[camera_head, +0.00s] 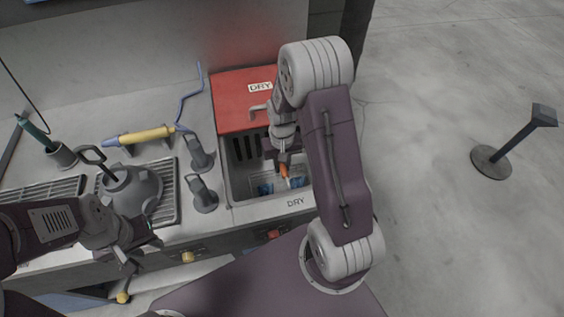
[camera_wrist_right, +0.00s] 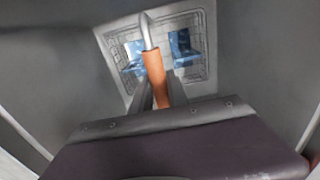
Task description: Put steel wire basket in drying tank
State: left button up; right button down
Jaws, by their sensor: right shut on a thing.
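The drying tank (camera_head: 228,184) is an open grey basin marked DRY, with its red lid (camera_head: 229,118) raised behind it. My right gripper (camera_head: 284,163) reaches down into the tank and is shut on an orange handle (camera_head: 285,172) with a steel rod. In the right wrist view the orange handle (camera_wrist_right: 154,72) sits between the fingers. Below it is the grey, grid-like steel wire basket (camera_wrist_right: 155,52) with blue pieces in it. I cannot tell whether the basket touches the tank floor. My left gripper (camera_head: 130,262) is in front of the counter, away from the basket; its jaw opening is unclear.
A grey kettle-like pot (camera_head: 133,188) stands on a slotted grate at the left. Two dark upright handles (camera_head: 203,194) stand left of the tank. A yellow-handled tool (camera_head: 146,135) lies behind them. A post (camera_head: 492,160) stands on the open floor to the right.

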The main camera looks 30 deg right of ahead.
jog(key=c, duration=1.3)
grip_release()
jog(key=shift+s, duration=0.1)
